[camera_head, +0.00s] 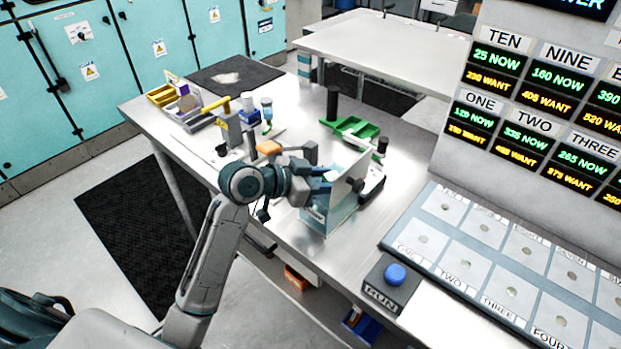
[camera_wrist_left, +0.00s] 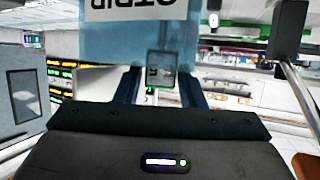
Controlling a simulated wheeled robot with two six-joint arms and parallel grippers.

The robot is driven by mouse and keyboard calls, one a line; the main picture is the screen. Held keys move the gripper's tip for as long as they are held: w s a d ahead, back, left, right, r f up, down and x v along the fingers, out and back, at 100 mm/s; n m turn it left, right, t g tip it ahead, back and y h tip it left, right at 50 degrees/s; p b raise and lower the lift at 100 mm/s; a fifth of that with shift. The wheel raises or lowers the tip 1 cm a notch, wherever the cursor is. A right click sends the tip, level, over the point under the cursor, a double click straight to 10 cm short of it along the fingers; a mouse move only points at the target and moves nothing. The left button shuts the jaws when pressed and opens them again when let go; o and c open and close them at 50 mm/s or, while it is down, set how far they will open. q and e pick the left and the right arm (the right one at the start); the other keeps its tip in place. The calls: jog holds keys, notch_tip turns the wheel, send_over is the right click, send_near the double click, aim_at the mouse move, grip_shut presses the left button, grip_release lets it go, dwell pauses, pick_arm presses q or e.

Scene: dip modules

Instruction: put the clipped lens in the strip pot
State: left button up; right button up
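The strip pot (camera_head: 341,213) is a clear bluish box with a white label near the front edge of the steel bench. It also shows at the top of the left wrist view (camera_wrist_left: 188,40), its label upside down. My left gripper (camera_head: 323,180) is at the pot's top, its two blue fingers by the rim. In the left wrist view a small clear square with a dark edge (camera_wrist_left: 161,72), likely the clipped lens, shows between my left fingers (camera_wrist_left: 160,82) and overlaps the pot's edge. Whether the fingers touch it is unclear. My right gripper is out of view.
A green tray (camera_head: 352,128) and a black cylinder (camera_head: 332,104) stand behind the pot. Yellow bins (camera_head: 161,95) and small bottles (camera_head: 267,108) are at the bench's left. A blue button (camera_head: 396,274) and numbered panel (camera_head: 470,265) lie to the right.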

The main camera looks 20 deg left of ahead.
pick_arm(q)
jog(key=b+v, duration=0.2)
jog(key=v, duration=1)
jog(key=shift+w, duration=0.1)
dwell(0.5)
dwell(0.9)
